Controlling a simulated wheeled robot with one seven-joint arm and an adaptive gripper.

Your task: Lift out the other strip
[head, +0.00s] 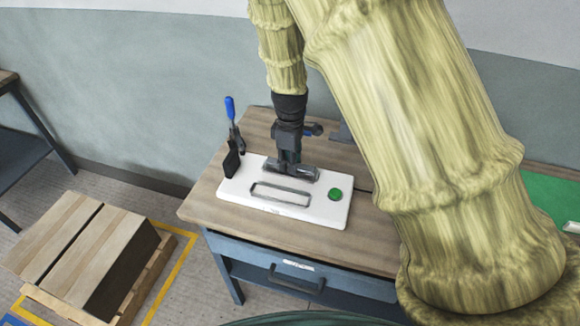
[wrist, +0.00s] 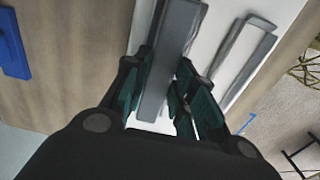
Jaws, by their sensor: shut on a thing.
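My gripper (head: 289,160) is shut on a grey strip (wrist: 178,45), which lies between its two dark green finger pads in the wrist view. In the head view the strip (head: 303,173) is at the far side of a white mould plate (head: 240,190); I cannot tell whether it still sits in the plate or is just above it. A grey-rimmed long slot (head: 282,194) with a pale inside lies nearer the front of the plate. It also shows to the right of the strip in the wrist view (wrist: 236,62).
A clamp with an upright blue handle (head: 230,108) stands at the plate's left end. Another blue-ended clamp (head: 312,129) is behind my gripper. A green round piece (head: 335,194) is on the plate's right. The wooden bench top (head: 200,205) is bare at left. Boxes (head: 80,245) stand on a pallet.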

